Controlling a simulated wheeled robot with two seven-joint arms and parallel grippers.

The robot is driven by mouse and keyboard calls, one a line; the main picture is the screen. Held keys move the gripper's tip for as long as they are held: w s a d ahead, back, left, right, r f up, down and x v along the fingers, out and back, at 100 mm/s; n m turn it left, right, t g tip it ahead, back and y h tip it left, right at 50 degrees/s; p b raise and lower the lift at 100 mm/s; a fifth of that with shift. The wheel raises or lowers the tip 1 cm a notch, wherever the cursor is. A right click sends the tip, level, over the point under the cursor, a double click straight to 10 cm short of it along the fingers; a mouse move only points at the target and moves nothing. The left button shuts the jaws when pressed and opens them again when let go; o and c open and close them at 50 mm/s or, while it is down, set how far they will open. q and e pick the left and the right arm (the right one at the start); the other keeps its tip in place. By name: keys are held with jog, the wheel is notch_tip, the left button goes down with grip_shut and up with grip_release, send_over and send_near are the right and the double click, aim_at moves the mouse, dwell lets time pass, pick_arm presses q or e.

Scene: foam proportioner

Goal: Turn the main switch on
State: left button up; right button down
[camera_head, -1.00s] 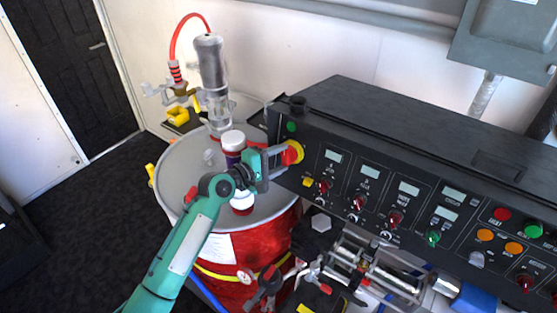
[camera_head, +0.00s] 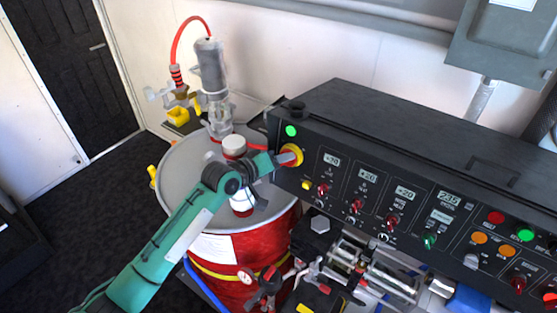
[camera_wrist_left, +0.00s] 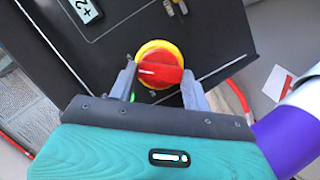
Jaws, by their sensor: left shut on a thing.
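The main switch is a red rotary knob on a yellow round plate (camera_head: 297,149), at the left end of the black control panel's front (camera_head: 390,190). In the left wrist view the red knob (camera_wrist_left: 159,68) sits between the two fingers, with a white mark on it pointing left in the picture. My left gripper (camera_head: 287,157) is shut on the knob, one finger at each side. A green lamp (camera_head: 291,131) above the switch is lit, and the panel's displays show numbers. My right gripper is out of view.
A red drum (camera_head: 230,258) with a grey lid stands below my left arm, carrying a pump (camera_head: 212,75) with a red hose. Valves and pipes (camera_head: 370,270) sit below the panel. Open floor lies at the left.

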pick_arm(q)
jog(key=shift+m, duration=0.6)
jog(key=o, duration=1)
jog(key=shift+d, duration=0.1)
jog(key=shift+b+v, duration=2.4)
jog(key=shift+v, duration=4.5)
jog(key=shift+s+d+r, duration=0.1)
jog(key=shift+d, duration=0.05)
